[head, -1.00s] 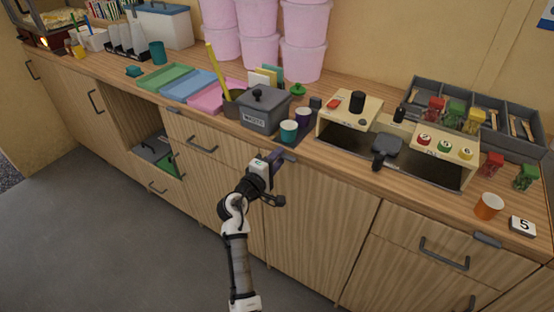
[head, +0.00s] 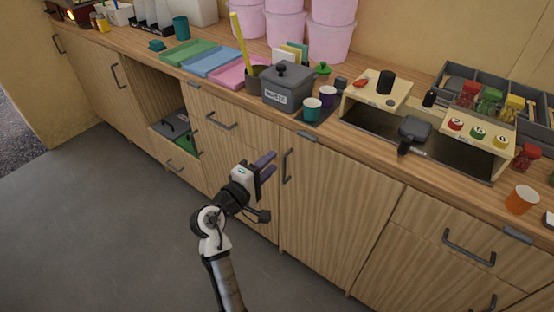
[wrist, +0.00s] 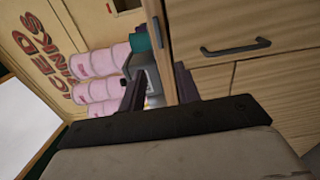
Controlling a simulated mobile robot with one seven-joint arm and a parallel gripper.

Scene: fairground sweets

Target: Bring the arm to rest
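My gripper (head: 266,166) is in front of the cabinet doors, below the counter's front edge and apart from it. Its two purple-grey fingers stand apart with nothing visible between them. In the wrist view my gripper (wrist: 160,88) also shows its fingers spread, with the counter edge and the pots seen between and beyond them. The arm reaches up from the bottom of the head view, bent at the elbow.
Cabinet handles (head: 288,166) jut out near my gripper. The floor (head: 90,220) is clear.

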